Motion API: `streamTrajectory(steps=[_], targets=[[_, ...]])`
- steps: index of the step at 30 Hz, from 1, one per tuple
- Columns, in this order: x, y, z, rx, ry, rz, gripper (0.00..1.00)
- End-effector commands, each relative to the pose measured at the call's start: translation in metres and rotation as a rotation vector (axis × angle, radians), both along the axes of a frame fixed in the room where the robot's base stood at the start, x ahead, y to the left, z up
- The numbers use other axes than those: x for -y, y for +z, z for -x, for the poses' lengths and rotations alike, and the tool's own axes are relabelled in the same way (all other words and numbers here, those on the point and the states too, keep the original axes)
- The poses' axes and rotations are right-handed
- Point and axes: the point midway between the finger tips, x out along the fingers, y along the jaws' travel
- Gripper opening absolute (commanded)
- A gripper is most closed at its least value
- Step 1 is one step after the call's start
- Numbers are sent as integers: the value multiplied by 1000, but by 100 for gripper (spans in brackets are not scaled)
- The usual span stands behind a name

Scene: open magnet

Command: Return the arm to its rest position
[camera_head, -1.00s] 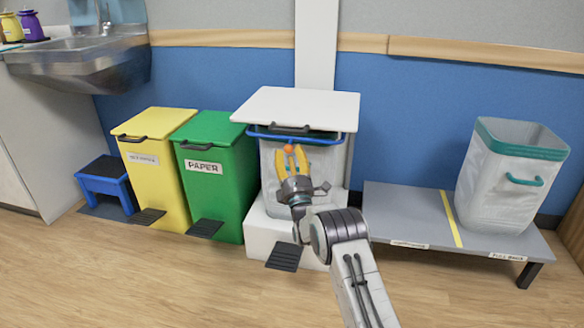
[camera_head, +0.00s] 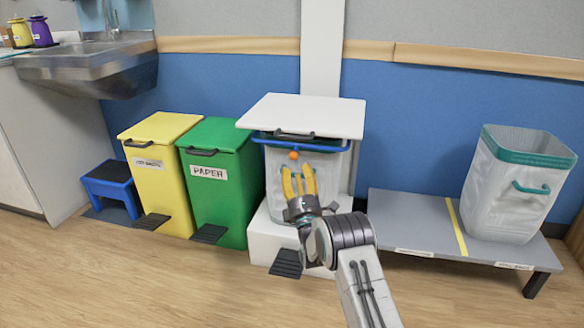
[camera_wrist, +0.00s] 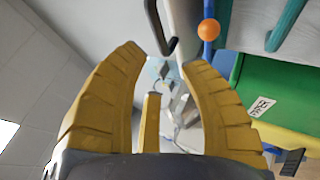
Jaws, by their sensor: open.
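My gripper (camera_head: 298,184) is open and empty, with its yellow fingers spread. It is in front of the white bin (camera_head: 342,165), below the orange ball (camera_head: 293,155) on the bin's blue rim (camera_head: 322,147). In the wrist view my gripper (camera_wrist: 165,70) shows nothing between the fingers, and the orange ball (camera_wrist: 209,29) is beyond the right fingertip. My arm is bent and reaches up from the lower right. The white lid (camera_head: 303,114) sits above the blue rim.
A green paper bin (camera_head: 225,190), a yellow bin (camera_head: 158,190) and a blue step stool (camera_head: 108,190) stand to the left. A grey bench (camera_head: 412,222) with a white, teal-rimmed bin (camera_head: 505,195) stands to the right. The front floor is clear apart from my arm.

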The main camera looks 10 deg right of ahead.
Motion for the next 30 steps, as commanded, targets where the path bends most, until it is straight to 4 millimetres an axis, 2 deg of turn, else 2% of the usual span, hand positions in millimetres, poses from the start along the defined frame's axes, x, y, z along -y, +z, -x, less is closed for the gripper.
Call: streamTrajectory(steps=[5, 11, 15, 17, 23, 26, 30], targets=[[1, 35, -4, -53, 25, -49, 39], [5, 113, -4, -241, 85, -209, 39], [9, 167, 9, -403, 113, -364, 39], [11, 188, 18, -471, 118, -433, 39], [18, 251, 65, -687, 99, -674, 39], [21, 278, 97, -788, 70, -797, 39], [25, 313, 149, -918, 7, -974, 39]])
